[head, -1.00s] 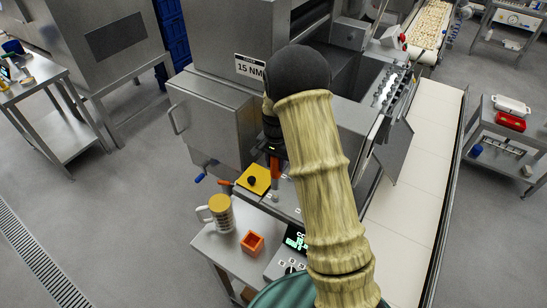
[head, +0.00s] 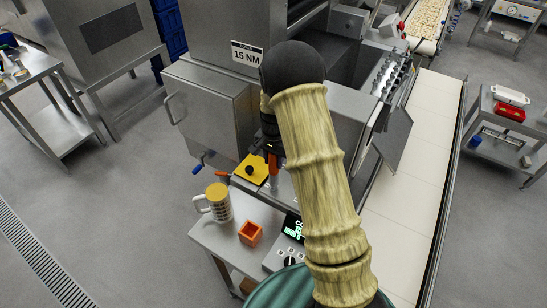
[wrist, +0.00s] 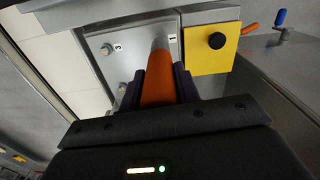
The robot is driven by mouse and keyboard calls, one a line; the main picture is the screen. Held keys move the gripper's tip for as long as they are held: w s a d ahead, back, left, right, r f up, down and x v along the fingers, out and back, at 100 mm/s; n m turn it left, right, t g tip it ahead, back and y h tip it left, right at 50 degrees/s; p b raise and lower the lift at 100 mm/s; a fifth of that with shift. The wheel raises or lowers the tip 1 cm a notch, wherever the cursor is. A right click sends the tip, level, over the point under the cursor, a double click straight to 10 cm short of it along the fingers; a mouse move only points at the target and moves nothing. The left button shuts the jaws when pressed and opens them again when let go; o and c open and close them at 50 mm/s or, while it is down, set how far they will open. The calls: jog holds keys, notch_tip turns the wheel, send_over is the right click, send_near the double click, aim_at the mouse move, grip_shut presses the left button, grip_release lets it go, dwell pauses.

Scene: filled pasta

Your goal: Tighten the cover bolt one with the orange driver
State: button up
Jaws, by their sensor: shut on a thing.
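My gripper (wrist: 157,92) is shut on the orange driver (wrist: 158,75), which points away from the wrist camera. The driver also shows in the head view (head: 273,163), below my dark gripper and partly behind my arm. The driver's tip end meets or hovers over the metal cover (wrist: 122,42) beside the label "1" (wrist: 172,38). Bolt one is hidden behind the driver, so I cannot tell whether the tip is seated. Another cover bolt (wrist: 105,48) shows near the label "3".
A yellow plate with a black knob (wrist: 216,41) lies close beside the driver. An orange handle (wrist: 250,28) and a blue handle (wrist: 280,18) stick out beyond it. A mug (head: 218,204), an orange open box (head: 250,233) and a display unit (head: 291,232) stand on the front table.

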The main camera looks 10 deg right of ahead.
jog(key=shift+f, duration=0.7)
jog(key=shift+f+b, duration=0.7)
jog(key=shift+f, duration=0.2)
dwell(2.2)
jog(key=shift+r, duration=0.1)
jog(key=shift+r+p, duration=1.8)
jog(key=shift+r, duration=0.65)
